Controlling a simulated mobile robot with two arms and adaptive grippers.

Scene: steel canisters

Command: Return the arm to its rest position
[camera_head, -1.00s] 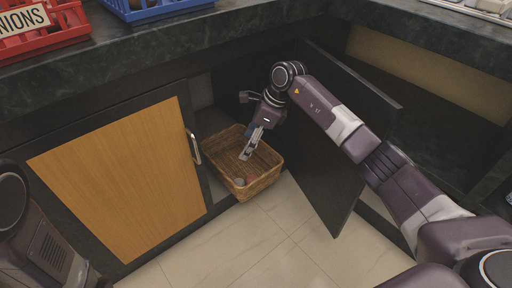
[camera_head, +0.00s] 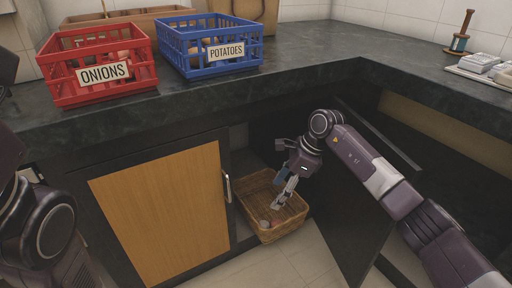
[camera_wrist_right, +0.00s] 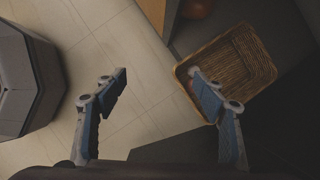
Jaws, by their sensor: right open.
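My right arm reaches in from the right to the corner under the counter. Its gripper (camera_head: 284,194) points down over the wicker basket (camera_head: 262,235) in the head view. In the right wrist view the two fingers of my right gripper (camera_wrist_right: 158,75) are spread wide with nothing between them. The basket (camera_wrist_right: 245,62) lies beyond the finger on the right there, and that fingertip overlaps the basket's near edge in the picture. I cannot tell if they touch. Parts of my left arm show at the left edge of the head view, but its gripper does not.
A closed wooden cabinet door (camera_head: 165,210) is left of the basket. An open dark door panel (camera_head: 345,225) stands to its right, beside my arm. A red onion crate (camera_head: 105,92) and a blue potato crate (camera_head: 215,65) stand on the dark counter (camera_head: 300,75).

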